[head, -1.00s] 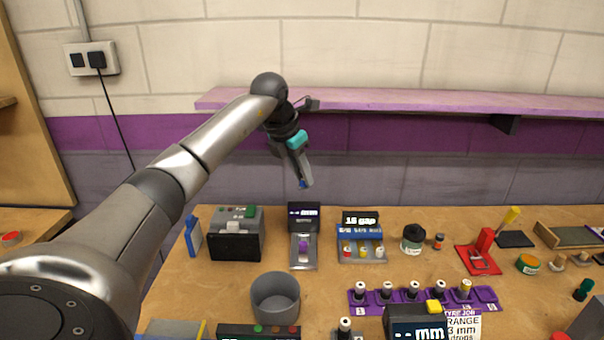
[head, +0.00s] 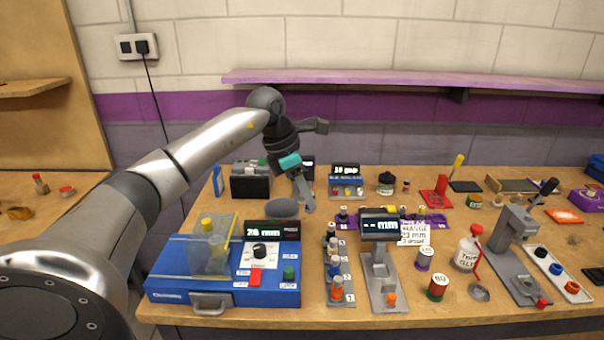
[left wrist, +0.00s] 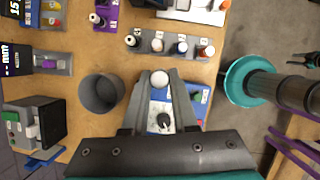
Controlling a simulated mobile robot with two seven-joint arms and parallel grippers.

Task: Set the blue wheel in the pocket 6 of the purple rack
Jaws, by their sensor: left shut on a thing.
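My left gripper (head: 308,207) is shut over the worktable, just right of the grey cup. In the left wrist view its fingertips (left wrist: 159,84) close on a small round piece with a pale top (left wrist: 159,77), which I take as the blue wheel; its blue side is hidden now. The purple rack (head: 347,223) stands farther back and to the right of the gripper, apart from it. My right gripper is not in view.
The grey cup (head: 284,209) is close by the left gripper. A blue machine (head: 225,275) stands in front at left. A grey stand with coloured pieces (head: 348,296) and a display post (head: 380,265) stand nearer than the purple rack.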

